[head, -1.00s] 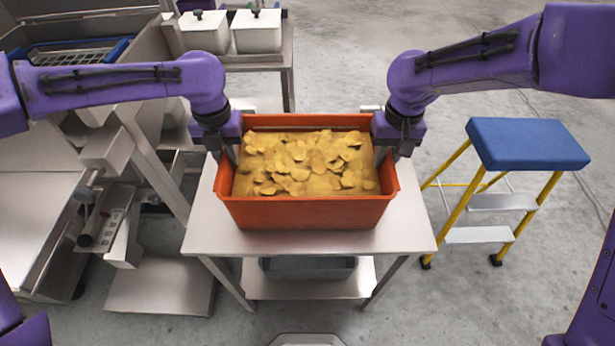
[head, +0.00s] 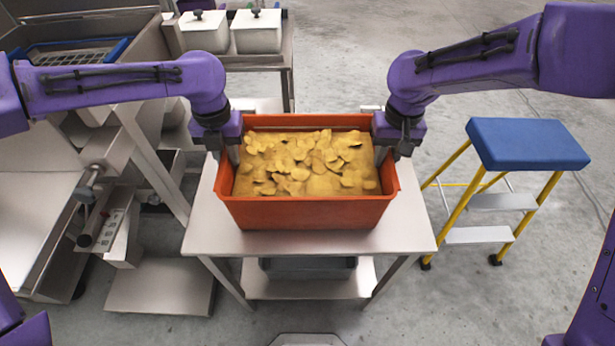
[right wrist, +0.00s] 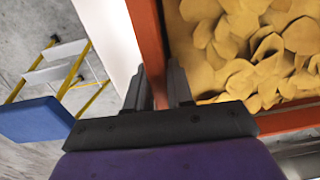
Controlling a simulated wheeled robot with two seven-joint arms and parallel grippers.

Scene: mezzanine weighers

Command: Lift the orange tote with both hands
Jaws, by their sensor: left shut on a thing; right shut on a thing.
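The orange tote (head: 307,214), filled with yellow chips (head: 300,165), sits upright on a steel table in the head view. My left gripper (head: 233,152) is shut on the tote's left rim. My right gripper (head: 383,155) is shut on the right rim, directly opposite. In the right wrist view, the two fingers of the right gripper (right wrist: 165,88) straddle the tote's orange wall (right wrist: 148,40), with chips on one side. The left fingertips are partly hidden in the head view, and the tote looks to be resting on the table.
The steel table (head: 400,230) has bare top around the tote and a grey bin (head: 308,268) on its lower shelf. A blue-topped step stool (head: 528,145) stands to the right. Steel machinery (head: 120,190) is close on the left. Two white containers (head: 256,32) stand behind.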

